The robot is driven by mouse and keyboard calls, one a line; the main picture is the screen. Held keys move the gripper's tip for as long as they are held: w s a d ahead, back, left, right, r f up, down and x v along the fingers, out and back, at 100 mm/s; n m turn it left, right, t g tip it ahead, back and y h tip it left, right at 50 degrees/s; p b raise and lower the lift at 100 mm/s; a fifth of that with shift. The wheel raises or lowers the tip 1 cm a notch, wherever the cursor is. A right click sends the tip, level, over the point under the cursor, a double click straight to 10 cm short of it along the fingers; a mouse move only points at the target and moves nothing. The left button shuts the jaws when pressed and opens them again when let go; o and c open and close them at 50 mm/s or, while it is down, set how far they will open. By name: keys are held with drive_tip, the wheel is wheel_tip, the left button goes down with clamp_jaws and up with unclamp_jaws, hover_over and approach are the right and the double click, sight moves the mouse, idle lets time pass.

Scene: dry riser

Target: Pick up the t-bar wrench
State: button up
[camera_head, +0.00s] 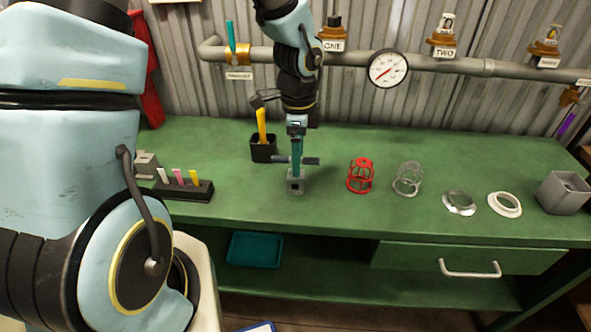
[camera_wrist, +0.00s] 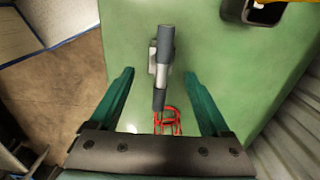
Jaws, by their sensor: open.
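The t-bar wrench (camera_head: 312,161) stands in a small grey block (camera_head: 296,184) on the green bench, its dark grey crossbar level at the top. In the wrist view the crossbar (camera_wrist: 165,45) runs up the middle of the picture, with part of the block showing at its left. My gripper (camera_head: 296,158) points down over the wrench. In the wrist view my gripper (camera_wrist: 158,74) is open, with one teal finger on each side of the crossbar and gaps between. I cannot tell whether the fingertips are level with the bar. The wrench's shaft is mostly hidden.
A black cup (camera_head: 263,152) with a yellow-handled hammer stands just behind left. A red wire cage (camera_head: 360,177) and a clear cage (camera_head: 408,180) stand to the right. A marker rack (camera_head: 184,190) is at left. A pipe with a gauge (camera_head: 388,69) runs along the back wall.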

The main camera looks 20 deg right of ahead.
drive_tip(key=shift+w+a+f+p, duration=0.1)
drive_tip(key=shift+f+p, duration=0.1)
drive_tip(key=shift+f, duration=1)
drive_tip(key=shift+w+a+f+p, duration=0.1)
drive_tip(key=shift+f+p, duration=0.05)
drive_tip(key=shift+f, duration=1)
drive_tip(key=shift+c, duration=0.3)
clamp_jaws()
